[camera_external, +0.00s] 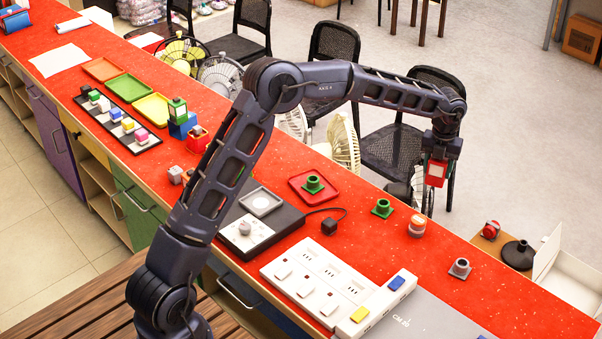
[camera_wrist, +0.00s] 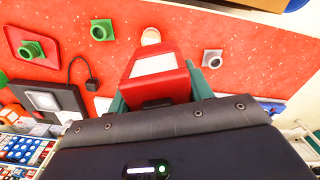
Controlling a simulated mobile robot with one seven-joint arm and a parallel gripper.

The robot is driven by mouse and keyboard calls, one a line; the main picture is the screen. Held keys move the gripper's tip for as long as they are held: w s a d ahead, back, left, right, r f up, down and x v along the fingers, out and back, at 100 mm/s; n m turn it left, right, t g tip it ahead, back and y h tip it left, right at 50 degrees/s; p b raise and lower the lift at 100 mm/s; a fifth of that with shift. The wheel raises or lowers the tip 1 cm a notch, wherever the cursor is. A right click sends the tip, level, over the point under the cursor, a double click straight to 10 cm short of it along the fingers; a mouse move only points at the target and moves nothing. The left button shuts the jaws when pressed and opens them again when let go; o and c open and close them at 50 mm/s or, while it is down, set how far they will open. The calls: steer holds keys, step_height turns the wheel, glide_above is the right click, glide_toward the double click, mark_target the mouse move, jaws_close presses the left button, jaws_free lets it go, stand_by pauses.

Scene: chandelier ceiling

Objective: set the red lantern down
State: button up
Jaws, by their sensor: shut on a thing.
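The red lantern (camera_external: 436,173) has a pale panel on its side and hangs from my gripper (camera_external: 440,155) at the right of the external view. My gripper is shut on it and holds it above the far edge of the red counter (camera_external: 490,279). In the wrist view the lantern (camera_wrist: 160,75) sits upright between two dark green fingers, and my gripper (camera_wrist: 160,98) is partly hidden by the wrist housing. The lantern's underside and any contact below it cannot be seen.
On the counter near the lantern stand a green fitting (camera_external: 382,208), an orange-and-white jar (camera_external: 417,226) and a grey fitting (camera_external: 460,268). A red tray (camera_external: 313,187) holds another green fitting. Black chairs (camera_external: 393,150) stand behind the counter.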

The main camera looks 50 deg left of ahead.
steer(key=s+d+m, duration=0.1)
steer(key=s+d, duration=0.3)
steer(key=d, duration=0.6)
steer(key=s+d+m, duration=0.2)
steer(key=s+d, duration=0.2)
steer(key=d, duration=0.6)
steer(key=s+d+m, duration=0.1)
steer(key=s+d, duration=0.3)
steer(key=d, duration=0.6)
step_height(320, 180, down, 20)
steer(key=shift+w+a+r, duration=0.1)
steer(key=shift+w, duration=0.05)
steer(key=o, duration=1.3)
steer(key=shift+f, duration=0.2)
steer(key=shift+r, duration=0.1)
